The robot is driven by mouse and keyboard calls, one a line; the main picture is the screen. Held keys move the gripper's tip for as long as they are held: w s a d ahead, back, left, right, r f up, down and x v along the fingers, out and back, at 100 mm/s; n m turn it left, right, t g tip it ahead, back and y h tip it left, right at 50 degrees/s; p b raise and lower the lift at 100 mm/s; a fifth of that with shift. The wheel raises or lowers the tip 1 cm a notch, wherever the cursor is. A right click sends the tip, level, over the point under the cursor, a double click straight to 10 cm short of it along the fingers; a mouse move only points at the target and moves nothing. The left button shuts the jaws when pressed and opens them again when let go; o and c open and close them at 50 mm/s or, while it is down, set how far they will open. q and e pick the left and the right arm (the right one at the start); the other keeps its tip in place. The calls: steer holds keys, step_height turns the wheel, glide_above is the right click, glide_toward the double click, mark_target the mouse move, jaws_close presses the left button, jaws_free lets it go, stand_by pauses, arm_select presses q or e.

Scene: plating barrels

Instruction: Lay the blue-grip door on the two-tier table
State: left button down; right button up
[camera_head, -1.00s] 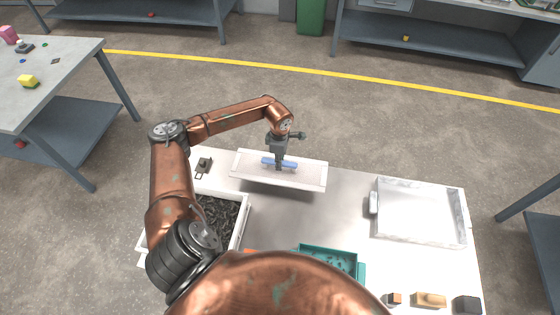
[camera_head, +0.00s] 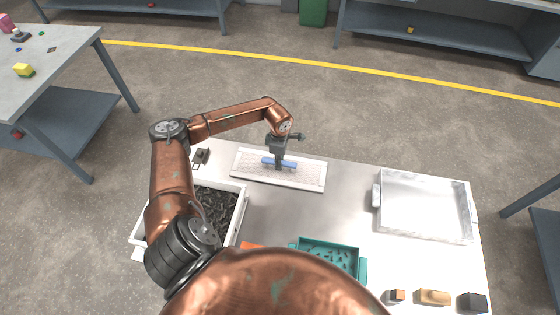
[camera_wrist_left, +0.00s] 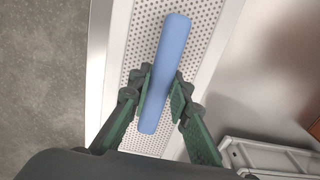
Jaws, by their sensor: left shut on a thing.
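The blue-grip door is a pale perforated panel (camera_head: 308,176) with a blue bar grip (camera_head: 292,165) across its middle. It is at the far edge of the metal-topped table (camera_head: 335,205) in the head view; whether it rests on the top or is just above it I cannot tell. My left gripper (camera_head: 279,164) is over the panel's middle, shut on the blue grip. In the left wrist view the green fingers (camera_wrist_left: 160,97) are on either side of the blue grip (camera_wrist_left: 168,60), with the perforated panel (camera_wrist_left: 200,30) behind. My right gripper is not in view.
A white bin of dark pieces (camera_head: 238,212) stands at the left, a teal tray (camera_head: 361,268) at the front, a clear-walled metal tray (camera_head: 425,205) at the right. Several small blocks line the front right, including a tan one (camera_head: 434,297). Another grey table (camera_head: 70,50) stands far left.

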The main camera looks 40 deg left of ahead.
arm_select(q)
steer(key=c, duration=1.7)
jaws_free()
step_height(320, 180, up, 12)
